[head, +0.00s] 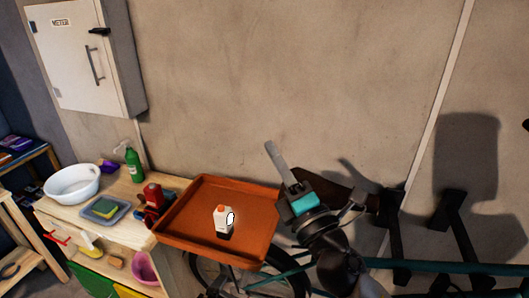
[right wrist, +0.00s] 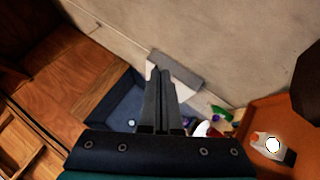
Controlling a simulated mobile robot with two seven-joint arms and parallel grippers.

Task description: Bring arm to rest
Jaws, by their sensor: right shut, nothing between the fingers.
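My right gripper (head: 274,153) is raised to the right of the orange tray, apart from it, with its fingers pointing up and to the left. In the right wrist view its two dark fingers (right wrist: 158,100) lie together with nothing between them. The carton also shows in the right wrist view (right wrist: 262,140). My left gripper is in neither view.
The wooden bench (head: 118,226) carries a white basin (head: 70,184), a green bottle (head: 133,165), a blue tray with a sponge (head: 105,208) and a red tool (head: 153,197). A bicycle wheel (head: 205,275) stands below the tray. A grey meter cabinet (head: 80,55) hangs on the wall.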

